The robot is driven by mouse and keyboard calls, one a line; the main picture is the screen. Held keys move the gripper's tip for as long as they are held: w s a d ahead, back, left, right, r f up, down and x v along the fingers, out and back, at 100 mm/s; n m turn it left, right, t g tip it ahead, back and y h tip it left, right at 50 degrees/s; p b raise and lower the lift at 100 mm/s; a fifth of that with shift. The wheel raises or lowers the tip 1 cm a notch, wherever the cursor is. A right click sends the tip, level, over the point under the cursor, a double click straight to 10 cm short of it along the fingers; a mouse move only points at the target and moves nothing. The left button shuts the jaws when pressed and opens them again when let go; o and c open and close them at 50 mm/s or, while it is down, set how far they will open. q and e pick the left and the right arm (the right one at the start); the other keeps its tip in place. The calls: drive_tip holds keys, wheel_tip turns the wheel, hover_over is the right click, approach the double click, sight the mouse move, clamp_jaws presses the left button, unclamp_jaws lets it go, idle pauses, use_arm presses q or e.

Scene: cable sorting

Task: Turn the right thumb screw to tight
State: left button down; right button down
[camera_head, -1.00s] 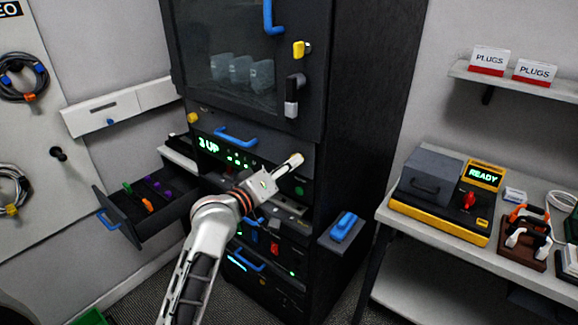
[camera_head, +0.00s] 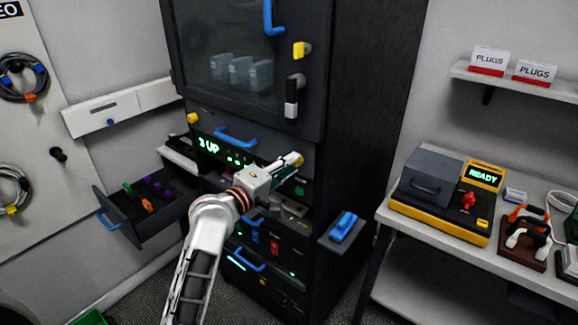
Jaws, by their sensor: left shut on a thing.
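The right thumb screw (camera_head: 299,157) is a small yellow knob on the right edge of the cabinet's "3 UP" panel (camera_head: 207,145). My left gripper (camera_head: 291,162) reaches up to it from the lower left and is shut on it, with the fingers hiding most of the knob. The left thumb screw (camera_head: 193,118), also yellow, stands clear at the panel's upper left. I cannot tell how tight the right one is. My right gripper is out of view.
A blue handle (camera_head: 236,137) crosses the panel between the screws. An open drawer (camera_head: 140,205) juts out at the lower left. A tester showing "READY" (camera_head: 440,195) stands on the right-hand bench. A small shelf with a blue object (camera_head: 343,226) sticks out beside the cabinet.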

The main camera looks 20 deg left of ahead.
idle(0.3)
use_arm(q)
drive_tip(key=c, duration=1.8)
unclamp_jaws()
drive_tip(key=shift+s, duration=0.1)
drive_tip(key=v, duration=1.1)
drive_tip(key=shift+s+a+r, duration=0.1)
drive_tip(key=shift+s+a, duration=0.1)
drive_tip(key=shift+s, duration=0.2)
